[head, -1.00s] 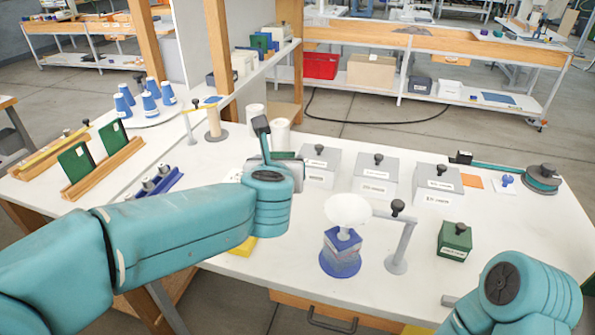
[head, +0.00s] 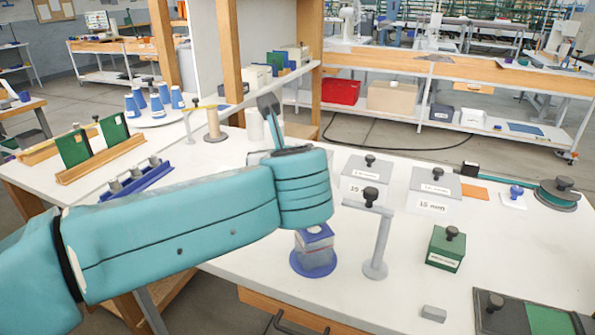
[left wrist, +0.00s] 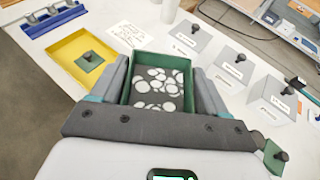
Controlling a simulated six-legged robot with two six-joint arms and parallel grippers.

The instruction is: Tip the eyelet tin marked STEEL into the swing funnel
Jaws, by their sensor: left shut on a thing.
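My left gripper (left wrist: 160,92) is shut on an open green tin (left wrist: 140,62) with several pale round eyelets inside. I see no marking on it. In the head view my left wrist hides the jaws and tin. The funnel's post (head: 378,245) and knobbed swing arm (head: 366,208) stand beside the wrist. The funnel's cup is hidden behind the wrist, so I cannot tell the tin's distance from it. Below is the blue and grey press base (head: 315,250). A second, lidded green tin (head: 446,247) stands to the right, its label unreadable. My right gripper is out of view.
Grey knobbed boxes (head: 432,190) stand behind the swing arm. A yellow tray (left wrist: 60,52) holds a green knobbed lid (left wrist: 88,62). A grey block (head: 433,314) and a dark tray (head: 487,322) lie front right. The table around the lidded tin is clear.

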